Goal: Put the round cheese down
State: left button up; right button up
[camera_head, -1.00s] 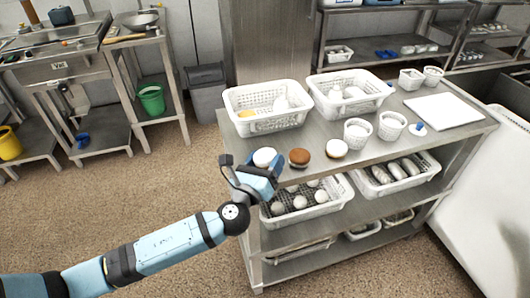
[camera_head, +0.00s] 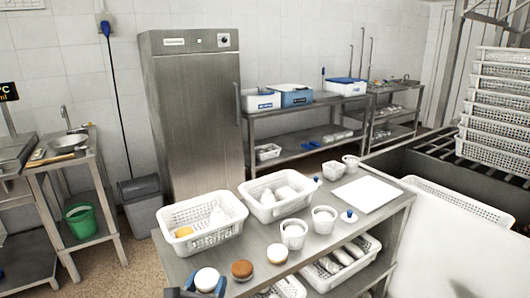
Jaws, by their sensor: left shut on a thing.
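A white round cheese (camera_head: 207,279) shows at the bottom of the view, at the front left edge of the steel table (camera_head: 325,243). My left gripper (camera_head: 204,290) is shut on it; only its dark and blue tips show, and the rest is cut off by the lower picture edge. Whether the cheese touches the tabletop cannot be told. A brown round cheese (camera_head: 242,270) and a pale round cheese with a tan underside (camera_head: 277,254) sit in a row to its right. My right gripper is not in view.
Two white perforated baskets (camera_head: 206,239) (camera_head: 279,208) stand behind the cheeses. Small white baskets (camera_head: 294,235) (camera_head: 324,220) and a white board (camera_head: 365,195) are to the right. A steel fridge (camera_head: 196,115) and shelves stand behind. Stacked white crates (camera_head: 498,100) are at far right.

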pick_arm(q)
jog(key=shift+y, duration=0.4)
jog(key=a+p, duration=0.1)
jog(key=w+a+p, duration=0.1)
jog(key=p, duration=0.1)
jog(key=a+p, duration=0.1)
jog(key=a, duration=0.1)
jog(key=shift+w+r, duration=0.25)
jog(key=shift+r, duration=0.1)
jog(key=s+a+r+n+y+p, duration=0.1)
jog(key=s+a+r+p, duration=0.2)
jog(key=r+p, duration=0.5)
jog(key=s+a+r+n+y+p, duration=0.1)
jog(key=s+a+r+y+p, duration=0.1)
jog(key=s+r+p, duration=0.4)
notch_tip(320, 180, up, 5)
jog(key=shift+a+n+p, duration=0.3)
jog(key=shift+a+p, duration=0.45)
jog(key=shift+p, duration=0.1)
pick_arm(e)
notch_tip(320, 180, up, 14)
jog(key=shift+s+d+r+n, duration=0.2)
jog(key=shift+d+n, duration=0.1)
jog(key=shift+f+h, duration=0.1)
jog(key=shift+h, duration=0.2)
